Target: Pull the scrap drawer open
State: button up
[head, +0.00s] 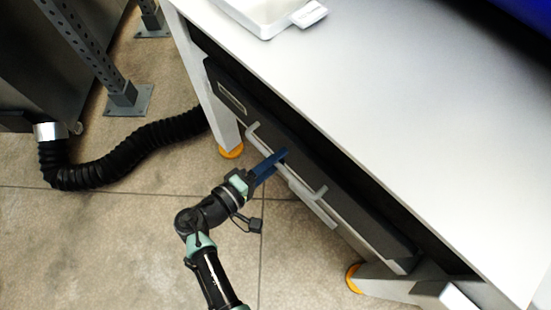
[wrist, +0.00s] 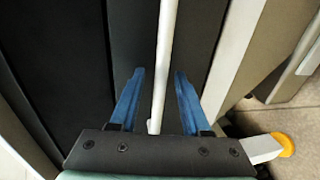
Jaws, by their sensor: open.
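The scrap drawer (head: 358,212) is a long dark grey front under the light worktop, with a pale bar handle (head: 309,194) along it. In the head view the drawer looks shut or nearly so. My gripper (head: 279,158) has blue fingers and reaches the handle near its middle. In the wrist view the handle (wrist: 165,60) runs between the two open fingers (wrist: 158,90), with a gap on each side. The fingers are around the handle and not closed on it. The dark drawer front (wrist: 130,40) lies behind it.
The worktop (head: 400,100) overhangs the drawer and carries a white tray (head: 262,14). Table legs with orange feet (head: 231,151) stand at both ends. A black corrugated hose (head: 125,158) lies on the floor at left. The floor (head: 300,260) in front of the drawer is clear apart from my arm.

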grip_shut()
dwell(1.4)
